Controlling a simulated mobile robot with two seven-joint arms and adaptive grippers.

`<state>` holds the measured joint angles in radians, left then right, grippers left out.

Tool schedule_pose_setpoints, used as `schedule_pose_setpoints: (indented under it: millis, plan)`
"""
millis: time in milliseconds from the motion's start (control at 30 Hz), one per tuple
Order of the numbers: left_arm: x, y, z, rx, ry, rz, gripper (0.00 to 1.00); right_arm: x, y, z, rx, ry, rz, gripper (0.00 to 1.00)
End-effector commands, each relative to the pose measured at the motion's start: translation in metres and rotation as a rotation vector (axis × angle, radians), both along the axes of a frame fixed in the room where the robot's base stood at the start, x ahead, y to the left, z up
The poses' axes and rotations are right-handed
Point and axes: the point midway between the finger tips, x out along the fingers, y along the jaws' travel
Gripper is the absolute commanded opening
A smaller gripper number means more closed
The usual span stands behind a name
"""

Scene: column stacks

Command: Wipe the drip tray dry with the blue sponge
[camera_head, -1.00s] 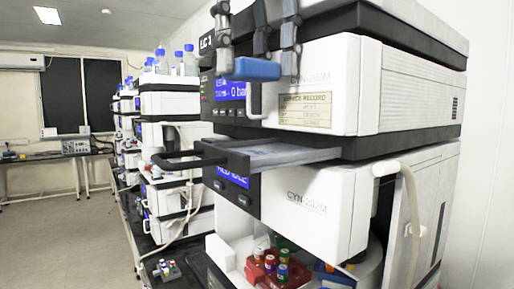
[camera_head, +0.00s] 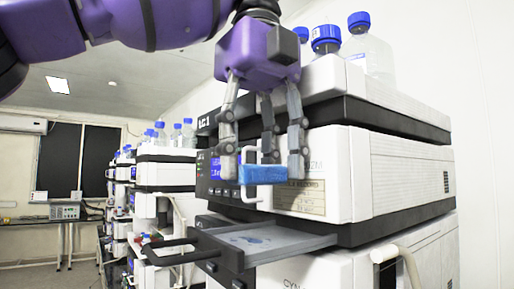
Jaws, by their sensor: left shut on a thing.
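My left gripper (camera_head: 262,165) is purple with grey fingers and comes down from the top. It is shut on the blue sponge (camera_head: 261,176), which is a flat block between the fingertips. The sponge hangs in front of the upper unit's display, above the drip tray and apart from it. The drip tray (camera_head: 295,239) is a shallow grey tray pulled out from the stack, with a dark front and handle. Blue wet patches (camera_head: 248,240) lie on its floor. My right gripper is not in view.
A white handle (camera_head: 249,180) on the upper unit is close to the sponge. Blue-capped bottles (camera_head: 368,50) stand on top of the stack. The tray's black handle (camera_head: 165,257) juts left. More instrument stacks (camera_head: 165,172) stand behind on the left.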

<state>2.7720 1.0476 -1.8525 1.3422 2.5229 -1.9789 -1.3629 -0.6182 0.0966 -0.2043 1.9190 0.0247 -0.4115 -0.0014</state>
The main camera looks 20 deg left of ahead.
Motion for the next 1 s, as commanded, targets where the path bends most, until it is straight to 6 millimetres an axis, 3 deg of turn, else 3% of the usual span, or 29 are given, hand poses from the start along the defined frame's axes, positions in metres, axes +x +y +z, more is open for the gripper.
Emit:
schedule_pose_setpoints:
  millis: [500, 1000]
  plan:
    - [0.0, 0.0, -0.047, 0.0, 0.0, -0.001, 0.29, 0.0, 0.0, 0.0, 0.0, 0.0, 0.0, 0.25]
    - [0.0, 0.0, -0.05, 0.0, -0.001, -0.001, 0.29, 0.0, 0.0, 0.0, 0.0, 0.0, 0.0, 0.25]
